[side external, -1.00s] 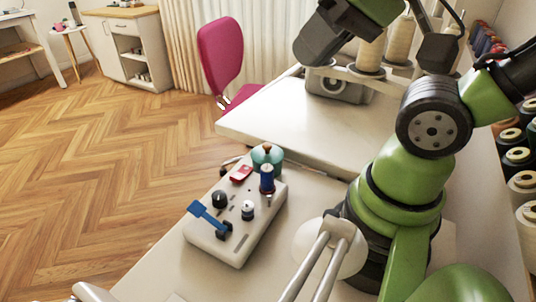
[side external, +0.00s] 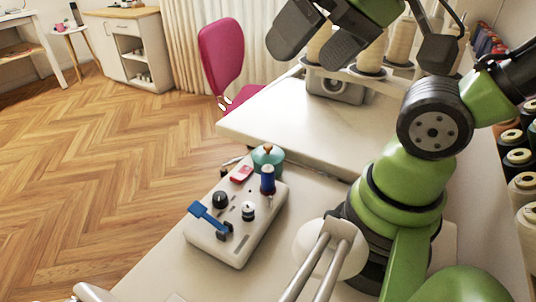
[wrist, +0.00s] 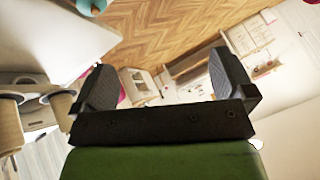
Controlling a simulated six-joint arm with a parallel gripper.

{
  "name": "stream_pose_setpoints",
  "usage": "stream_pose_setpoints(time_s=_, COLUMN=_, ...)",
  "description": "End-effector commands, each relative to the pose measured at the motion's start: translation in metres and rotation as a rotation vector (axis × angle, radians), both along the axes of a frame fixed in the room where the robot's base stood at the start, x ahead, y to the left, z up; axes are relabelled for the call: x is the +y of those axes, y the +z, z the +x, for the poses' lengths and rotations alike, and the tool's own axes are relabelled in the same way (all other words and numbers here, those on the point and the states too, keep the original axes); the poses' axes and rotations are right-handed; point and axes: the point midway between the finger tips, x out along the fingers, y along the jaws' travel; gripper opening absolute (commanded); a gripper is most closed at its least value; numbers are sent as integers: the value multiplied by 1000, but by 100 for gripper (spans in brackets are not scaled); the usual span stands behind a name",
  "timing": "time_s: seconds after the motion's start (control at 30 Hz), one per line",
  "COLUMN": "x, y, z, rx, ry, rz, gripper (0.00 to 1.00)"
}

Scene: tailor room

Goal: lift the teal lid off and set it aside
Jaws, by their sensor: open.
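The teal lid (side external: 267,155) has a brown knob on top and sits at the far end of the grey fixture block. Whether a container lies under it is hard to see. A teal piece, probably the same lid, is cut off at the top edge of the wrist view (wrist: 96,3). My gripper (side external: 321,41) is high above the table, up and right of the lid and well apart from it. Its two dark fingers are spread with nothing between them, as the wrist view (wrist: 164,82) also shows.
The fixture block (side external: 225,245) carries a blue lever (side external: 208,217), a black knob, a blue spool (side external: 267,179) and a red-and-white piece (side external: 242,174) near the lid. A white sewing table (side external: 285,120) lies behind. Thread cones (side external: 369,53) stand near my gripper.

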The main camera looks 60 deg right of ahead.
Motion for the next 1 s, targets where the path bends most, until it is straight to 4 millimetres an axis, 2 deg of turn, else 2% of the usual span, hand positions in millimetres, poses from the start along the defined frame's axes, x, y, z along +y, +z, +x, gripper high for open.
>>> stream_pose_setpoints(time_s=0.17, x=-9, y=-5, z=20, rx=69, ry=79, rz=-104, gripper=100)
stream_pose_setpoints(time_s=0.37, x=-34, y=-28, z=67, rx=231, ry=310, rz=-314, gripper=100)
stream_pose_setpoints(time_s=0.5, x=-55, y=-58, z=97, rx=352, ry=514, rz=-429, gripper=100)
stream_pose_setpoints(time_s=0.7, x=-86, y=-115, z=127, rx=508, ry=824, rz=-520, gripper=100)
stream_pose_setpoints(time_s=0.83, x=-100, y=-146, z=136, rx=573, ry=985, rz=-539, gripper=100)
stream_pose_setpoints(time_s=1.0, x=-109, y=-168, z=138, rx=608, ry=1092, rz=-544, gripper=100)
